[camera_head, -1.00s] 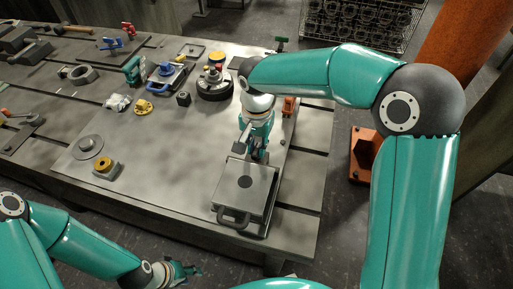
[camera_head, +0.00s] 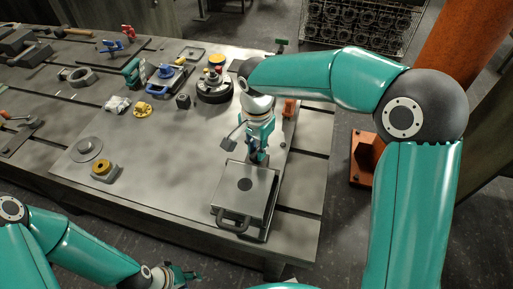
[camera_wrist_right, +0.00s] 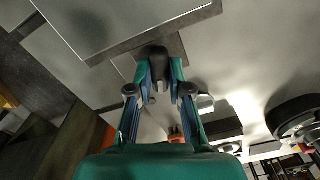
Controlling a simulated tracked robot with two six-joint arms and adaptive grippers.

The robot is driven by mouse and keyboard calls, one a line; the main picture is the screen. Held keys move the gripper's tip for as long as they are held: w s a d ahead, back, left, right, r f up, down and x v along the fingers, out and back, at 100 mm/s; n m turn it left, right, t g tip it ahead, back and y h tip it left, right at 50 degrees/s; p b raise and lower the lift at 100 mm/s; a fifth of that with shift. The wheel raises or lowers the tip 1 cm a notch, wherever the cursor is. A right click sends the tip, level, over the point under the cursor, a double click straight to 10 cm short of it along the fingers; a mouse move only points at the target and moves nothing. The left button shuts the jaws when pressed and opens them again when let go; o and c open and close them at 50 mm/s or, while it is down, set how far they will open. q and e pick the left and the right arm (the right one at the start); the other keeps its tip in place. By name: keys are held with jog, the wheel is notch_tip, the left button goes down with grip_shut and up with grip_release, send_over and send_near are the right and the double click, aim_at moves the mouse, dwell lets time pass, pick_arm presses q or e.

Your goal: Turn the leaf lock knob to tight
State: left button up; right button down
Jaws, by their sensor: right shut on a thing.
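My right gripper (camera_head: 258,156) points down at the leaf's back edge. In the right wrist view the fingers (camera_wrist_right: 158,82) are shut on a dark knob (camera_wrist_right: 158,72) beside the plate edge. The fingers hide much of the knob, and no tight mark shows. My left gripper (camera_head: 182,273) is low in front of the table, away from everything; its jaws are too small to read.
A blue-handled fixture (camera_head: 168,77), a dark round base with red parts (camera_head: 214,85), a yellow ring (camera_head: 142,109) and a yellow-topped block (camera_head: 104,170) stand on the table (camera_head: 165,190). The table is clear left of the leaf. An orange post foot (camera_head: 365,160) stands at the right.

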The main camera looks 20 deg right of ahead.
aim_at(256, 150)
jog(key=c, duration=1.4)
grip_release()
jog(key=shift+w+r, duration=0.15)
jog(key=shift+o, duration=0.2)
notch_tip(256, 150, up, 12)
